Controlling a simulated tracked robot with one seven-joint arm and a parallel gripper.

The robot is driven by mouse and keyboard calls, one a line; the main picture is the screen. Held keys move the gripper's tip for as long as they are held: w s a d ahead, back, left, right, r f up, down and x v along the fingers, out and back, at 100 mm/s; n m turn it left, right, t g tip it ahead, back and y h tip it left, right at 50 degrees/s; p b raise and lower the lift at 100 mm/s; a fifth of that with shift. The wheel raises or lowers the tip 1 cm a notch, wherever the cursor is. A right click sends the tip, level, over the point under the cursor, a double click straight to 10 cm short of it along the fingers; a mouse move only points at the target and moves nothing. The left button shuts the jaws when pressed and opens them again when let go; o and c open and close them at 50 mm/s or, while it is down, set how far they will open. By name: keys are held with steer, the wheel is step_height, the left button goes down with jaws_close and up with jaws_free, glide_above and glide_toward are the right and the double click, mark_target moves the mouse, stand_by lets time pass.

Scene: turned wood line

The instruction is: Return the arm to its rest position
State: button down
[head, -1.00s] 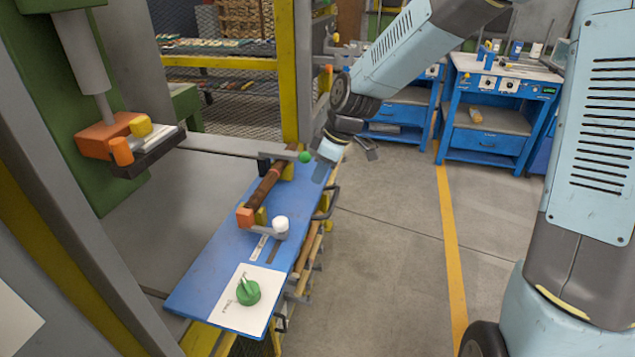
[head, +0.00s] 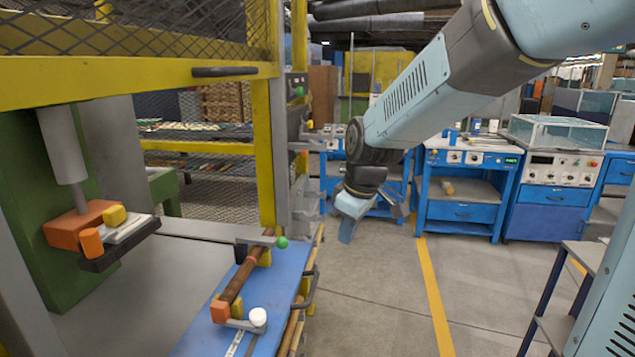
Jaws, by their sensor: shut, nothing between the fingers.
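My arm reaches in from the upper right in the head view. My gripper (head: 349,222) hangs at its end, pointing down, shut and empty. It is in the air to the right of the blue board (head: 279,292), apart from it. On the board a turned brown wood piece (head: 238,281) lies lengthwise between holders. An orange block (head: 220,311) and a white knob (head: 258,317) are at its near end, and a green ball (head: 282,242) is near its far end. The near part of the board is outside the picture.
A yellow-framed machine (head: 263,150) with mesh stands on the left, its orange press head (head: 82,221) over a grey bed. Blue workbenches (head: 464,190) stand behind. A dark-legged stand (head: 566,292) is at the lower right. The floor around the yellow line (head: 432,290) is clear.

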steer(key=s+d+r+m+t+h, duration=0.1)
steer(key=s+d+r+m, duration=0.3)
steer(key=s+d, duration=0.4)
steer(key=s+d+r+m+t, duration=0.2)
steer(key=s+d+r+m, duration=0.1)
steer(key=s+d+m, duration=0.4)
steer(key=s+d, duration=0.1)
steer(key=d, duration=0.1)
steer(key=shift+s+d+r+m+h, duration=0.25)
steer(key=shift+d+r+m+h, duration=0.05)
steer(key=shift+r+h, duration=0.1)
